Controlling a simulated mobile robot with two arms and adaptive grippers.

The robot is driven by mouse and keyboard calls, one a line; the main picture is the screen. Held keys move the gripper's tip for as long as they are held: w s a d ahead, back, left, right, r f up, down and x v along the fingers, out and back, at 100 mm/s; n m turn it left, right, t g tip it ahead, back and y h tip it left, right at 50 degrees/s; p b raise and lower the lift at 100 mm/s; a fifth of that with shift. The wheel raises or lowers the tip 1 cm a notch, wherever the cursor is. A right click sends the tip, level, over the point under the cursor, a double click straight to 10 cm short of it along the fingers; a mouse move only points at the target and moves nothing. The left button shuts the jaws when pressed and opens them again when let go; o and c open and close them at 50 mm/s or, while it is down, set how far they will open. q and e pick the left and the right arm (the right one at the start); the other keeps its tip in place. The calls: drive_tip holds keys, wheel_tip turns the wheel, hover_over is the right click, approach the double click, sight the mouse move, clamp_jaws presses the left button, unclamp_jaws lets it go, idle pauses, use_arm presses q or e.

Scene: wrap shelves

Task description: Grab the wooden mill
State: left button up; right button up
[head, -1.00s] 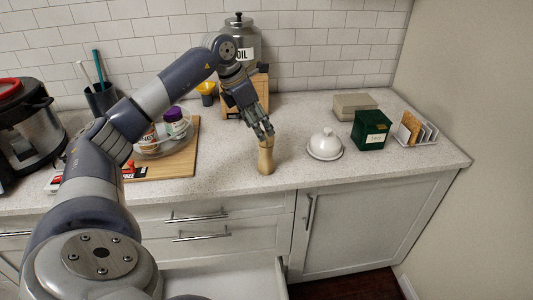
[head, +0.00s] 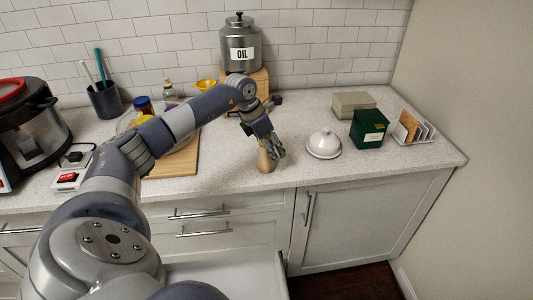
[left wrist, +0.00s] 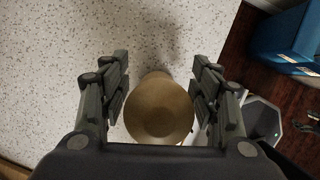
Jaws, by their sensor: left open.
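The wooden mill (head: 265,163) stands upright on the speckled counter near its front edge. It is pale wood, and its upper part is partly hidden by my left gripper (head: 272,151) in the head view. In the left wrist view the round top of the mill (left wrist: 159,110) lies between the two fingers of my left gripper (left wrist: 160,95). The fingers are open, one on each side of the mill, with a small gap visible. My right gripper is not in view.
A white domed dish (head: 323,144) stands right of the mill, with a green box (head: 369,129) beyond it. A wooden cutting board (head: 183,161) lies to the left. An oil canister (head: 240,45) stands behind. A drawer (head: 225,275) is open below.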

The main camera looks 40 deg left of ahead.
use_arm(q)
drive_tip(key=c, duration=1.2)
drive_tip(key=shift+a+r, duration=0.1)
